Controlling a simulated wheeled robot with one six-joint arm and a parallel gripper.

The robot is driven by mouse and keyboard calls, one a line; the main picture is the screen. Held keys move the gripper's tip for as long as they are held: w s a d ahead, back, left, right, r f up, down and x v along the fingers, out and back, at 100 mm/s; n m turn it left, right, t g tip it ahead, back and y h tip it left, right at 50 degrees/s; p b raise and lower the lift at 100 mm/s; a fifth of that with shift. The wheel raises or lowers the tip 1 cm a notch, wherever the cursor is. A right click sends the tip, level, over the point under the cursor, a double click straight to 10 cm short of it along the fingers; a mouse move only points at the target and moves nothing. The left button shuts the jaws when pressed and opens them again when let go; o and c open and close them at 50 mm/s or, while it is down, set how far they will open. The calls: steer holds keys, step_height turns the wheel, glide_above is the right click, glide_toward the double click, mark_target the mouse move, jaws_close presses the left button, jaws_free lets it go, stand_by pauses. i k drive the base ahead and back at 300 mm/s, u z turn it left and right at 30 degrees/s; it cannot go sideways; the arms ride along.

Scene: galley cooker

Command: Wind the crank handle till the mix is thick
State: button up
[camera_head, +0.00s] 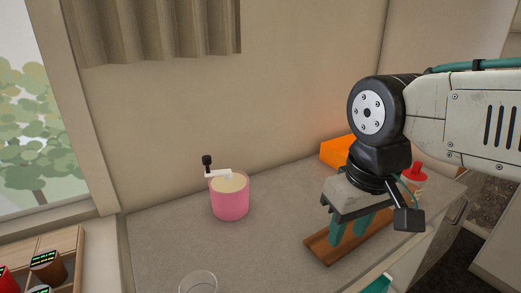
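A pink pot (230,204) stands upright on the grey counter, left of centre. A pale cream mix (230,183) shows at its top, smooth and level; how thick it is cannot be told. The crank handle has a white arm (214,174) across the rim and an upright black knob (207,161) at the pot's back left. My gripper (347,238) points down well to the right of the pot, over a wooden board. Its two teal fingers are apart with nothing seen between them. It does not touch the crank.
The wooden board (321,249) lies under my gripper. An orange box (337,153) and a red-topped bottle (415,178) stand behind and beside my arm. A clear glass (198,282) is at the front. A wooden rack (32,248) with jars is at left. Counter between pot and board is clear.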

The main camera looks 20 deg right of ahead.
mark_target(206, 160)
steer(key=z, duration=1.2)
steer(key=k, duration=1.25)
steer(key=u, duration=1.4)
steer(key=i, duration=1)
steer(key=u, duration=0.05)
